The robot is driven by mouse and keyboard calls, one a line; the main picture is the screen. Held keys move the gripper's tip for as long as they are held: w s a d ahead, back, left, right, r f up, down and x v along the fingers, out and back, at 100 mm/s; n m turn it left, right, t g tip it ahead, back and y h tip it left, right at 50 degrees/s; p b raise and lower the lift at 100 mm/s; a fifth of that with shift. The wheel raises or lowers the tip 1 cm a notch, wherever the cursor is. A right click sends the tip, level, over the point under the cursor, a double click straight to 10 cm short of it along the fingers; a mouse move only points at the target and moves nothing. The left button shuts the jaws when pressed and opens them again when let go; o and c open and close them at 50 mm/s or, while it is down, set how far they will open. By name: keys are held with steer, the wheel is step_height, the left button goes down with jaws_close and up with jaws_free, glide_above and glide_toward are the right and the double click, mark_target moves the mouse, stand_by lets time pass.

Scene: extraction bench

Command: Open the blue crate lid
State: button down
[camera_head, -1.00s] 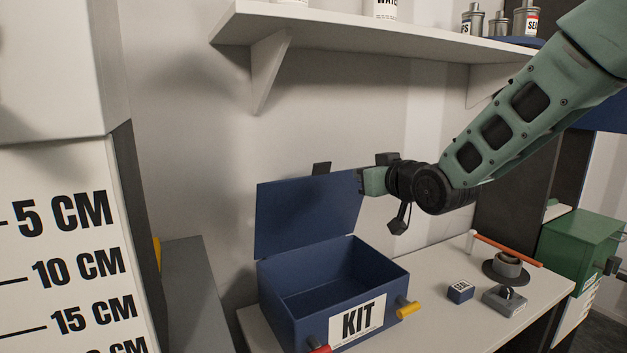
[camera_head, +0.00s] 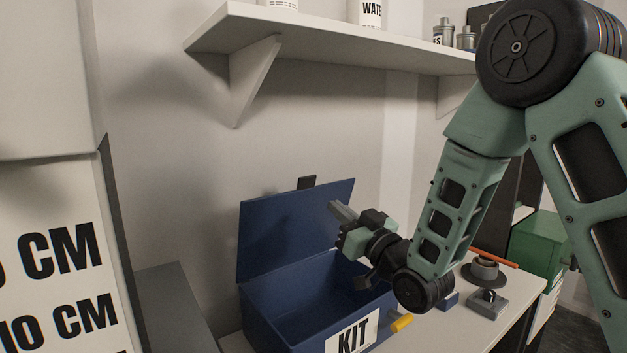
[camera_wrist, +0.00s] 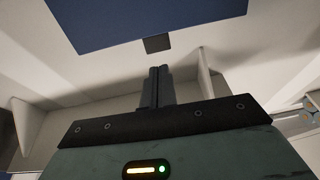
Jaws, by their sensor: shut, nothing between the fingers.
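The blue crate (camera_head: 262,322) with a KIT label stands on the bench, and its inside looks empty where it shows. Its blue lid (camera_head: 285,228) stands up at the back, open, with a dark tab (camera_head: 306,183) on its top edge. My gripper (camera_head: 337,208) is shut and empty, in front of the lid's right part and above the crate. In the wrist view the shut fingers (camera_wrist: 158,72) point toward the lid (camera_wrist: 140,18) and its tab (camera_wrist: 157,43), with nothing between them. The crate's right part is hidden behind my arm.
A white shelf (camera_head: 330,40) with containers hangs above on the wall. A yellow handle (camera_head: 402,323) sticks out at the crate's front right. A grey device (camera_head: 488,304) and a stand with an orange bar (camera_head: 494,258) are on the bench at right, near a green box (camera_head: 538,243).

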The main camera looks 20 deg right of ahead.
mark_target(307, 178)
steer(key=p+x, duration=0.4)
steer(key=x, duration=0.3)
steer(key=shift+w+a+r, duration=0.1)
steer(key=shift+w+r, duration=0.15)
steer(key=shift+w+a, duration=0.2)
steer(key=shift+w, duration=0.4)
steer(key=w, duration=0.1)
steer(key=w+a+r+g+p, duration=0.1)
steer(key=w, duration=0.1)
steer(key=w+r+g+p, duration=0.1)
steer(key=shift+w+a+h, duration=0.4)
steer(key=shift+g, duration=0.3)
steer(key=b+x, duration=0.1)
steer(key=x, duration=0.3)
steer(key=shift+b, duration=0.35)
